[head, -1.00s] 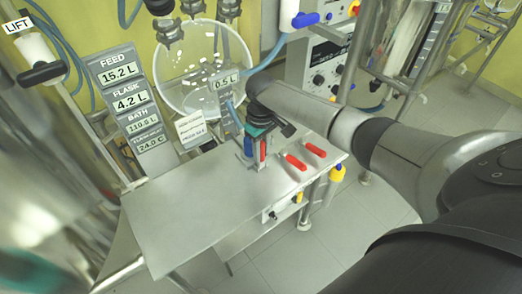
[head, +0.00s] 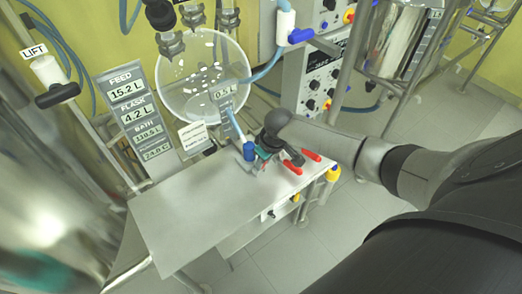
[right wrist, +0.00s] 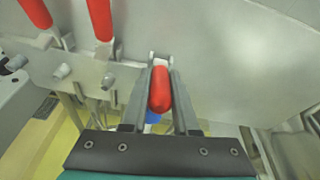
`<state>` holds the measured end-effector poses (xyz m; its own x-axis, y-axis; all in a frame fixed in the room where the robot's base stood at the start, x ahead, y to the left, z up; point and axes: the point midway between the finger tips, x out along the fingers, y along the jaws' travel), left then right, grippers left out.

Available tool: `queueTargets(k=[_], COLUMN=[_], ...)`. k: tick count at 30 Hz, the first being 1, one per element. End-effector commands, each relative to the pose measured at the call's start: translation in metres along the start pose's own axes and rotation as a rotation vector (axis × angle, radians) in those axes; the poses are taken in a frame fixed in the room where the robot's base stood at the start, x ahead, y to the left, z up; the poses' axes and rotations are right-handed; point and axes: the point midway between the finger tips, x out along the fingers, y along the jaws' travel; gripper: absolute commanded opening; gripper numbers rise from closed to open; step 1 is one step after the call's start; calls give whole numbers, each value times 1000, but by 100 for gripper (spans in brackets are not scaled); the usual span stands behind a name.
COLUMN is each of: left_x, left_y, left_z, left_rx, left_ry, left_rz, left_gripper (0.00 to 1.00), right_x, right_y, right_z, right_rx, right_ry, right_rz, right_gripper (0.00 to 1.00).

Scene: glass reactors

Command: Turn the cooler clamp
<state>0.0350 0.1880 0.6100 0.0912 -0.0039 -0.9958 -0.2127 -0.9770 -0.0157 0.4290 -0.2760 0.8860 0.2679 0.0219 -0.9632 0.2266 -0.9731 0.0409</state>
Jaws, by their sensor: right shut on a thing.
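Several red-handled clamps sit at the bench. My right gripper (head: 257,166) is shut on one red clamp handle (right wrist: 160,88), which lies between its two fingers in the right wrist view. In the head view that handle is hidden by the gripper. Two other red handles stand free: one (head: 292,167) beside the gripper and one (head: 311,155) farther right. They also show at the top left of the right wrist view (right wrist: 100,18). A blurred dark and teal part, apparently my left gripper (head: 35,270), is at the lower left; its fingers cannot be made out.
The steel bench top (head: 190,215) is bare to the left. A blue-ended hose fitting (head: 249,151) is close to the right gripper. A round glass vessel (head: 205,80) stands behind, with a display column (head: 140,115) at its left and a control cabinet (head: 320,75) at right.

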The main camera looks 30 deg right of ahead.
Motion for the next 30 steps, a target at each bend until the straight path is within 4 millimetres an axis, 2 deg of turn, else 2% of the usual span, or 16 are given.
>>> queueTargets(k=[1,4,12,17,30], left_x=[-12,-22,-28,-20,27], left_y=[0,0,0,0,0], left_z=[-1,-2,-2,-2,3], left_rx=[0,0,1,1,1], left_ry=[0,0,0,0,0], left_rz=[0,0,0,0,0], left_gripper=[50,50,50,50,50], right_x=[-5,-3,5,13,29], right_y=[-1,-2,-5,-6,-7], right_z=[4,10,27,36,51], right_rx=[0,1,3,6,3], right_ry=[37,122,370,520,860], right_rz=[4,17,56,79,136], right_gripper=[0,0,0,0,0])
